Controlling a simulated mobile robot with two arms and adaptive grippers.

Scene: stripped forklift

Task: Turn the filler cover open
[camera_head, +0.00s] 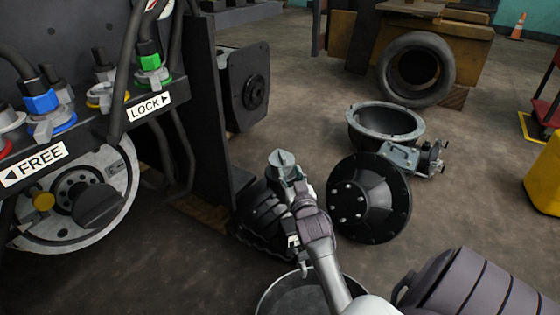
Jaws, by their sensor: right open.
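No part is marked as the filler cover, so I cannot tell for sure which it is. A dark square plate with a round black cap (254,92) stands at the side of the machine, upper middle left. My right gripper (284,165) is at the end of the arm rising from the bottom. It is open, apart from these parts, right of the dark upright panel; its fingertips are small and hard to make out. My left gripper is not in view.
A dark upright panel (203,110) and hoses stand between the left plate and my right arm. A bolted black disc (370,198), a grey bowl-shaped housing (385,124) and a tyre (416,70) are on the right. Bare floor (300,85) lies behind my gripper.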

